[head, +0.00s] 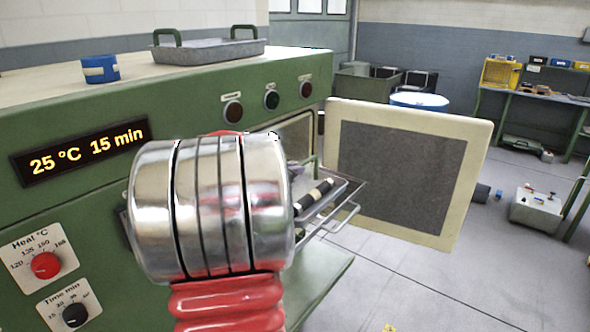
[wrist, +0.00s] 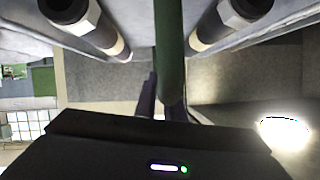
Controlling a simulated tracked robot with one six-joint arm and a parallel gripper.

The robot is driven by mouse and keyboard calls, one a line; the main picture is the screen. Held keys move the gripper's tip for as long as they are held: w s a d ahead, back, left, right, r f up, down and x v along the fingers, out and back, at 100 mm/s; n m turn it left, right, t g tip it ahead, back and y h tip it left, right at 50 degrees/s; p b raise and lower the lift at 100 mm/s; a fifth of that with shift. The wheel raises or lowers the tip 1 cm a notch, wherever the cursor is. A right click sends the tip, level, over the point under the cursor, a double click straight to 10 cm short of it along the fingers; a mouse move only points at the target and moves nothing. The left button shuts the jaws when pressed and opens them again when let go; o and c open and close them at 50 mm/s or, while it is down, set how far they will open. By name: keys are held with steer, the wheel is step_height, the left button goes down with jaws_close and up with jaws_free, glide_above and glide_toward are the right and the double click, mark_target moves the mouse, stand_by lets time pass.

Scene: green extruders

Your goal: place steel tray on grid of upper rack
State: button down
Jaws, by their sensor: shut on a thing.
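A steel tray (head: 340,192) with dark rods (head: 313,197) in it shows at the open oven, partly hidden behind my arm. In the wrist view its green handle (wrist: 169,45) stands between the fingers of my gripper (wrist: 168,98), which is shut on it. Rods with metal nuts (wrist: 236,14) lie on both sides of the handle. A wire rack (head: 346,218) juts out of the oven mouth by the tray. I cannot tell whether the tray touches the rack or hangs just above it. In the head view my gripper is hidden behind my arm.
The oven door (head: 400,175) stands open to the right of the tray. Another steel tray (head: 208,52) with green handles and a blue tape roll (head: 100,69) sit on the oven top.

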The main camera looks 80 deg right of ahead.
steer(key=c, duration=1.8)
jaws_free()
steer(key=shift+c, duration=0.2)
steer(key=shift+w+a+r, duration=0.2)
steer(key=shift+a+r, duration=0.05)
steer(key=shift+a, duration=0.3)
steer(key=v, duration=1)
steer(key=shift+a+r, duration=0.15)
steer(key=shift+a, duration=0.25)
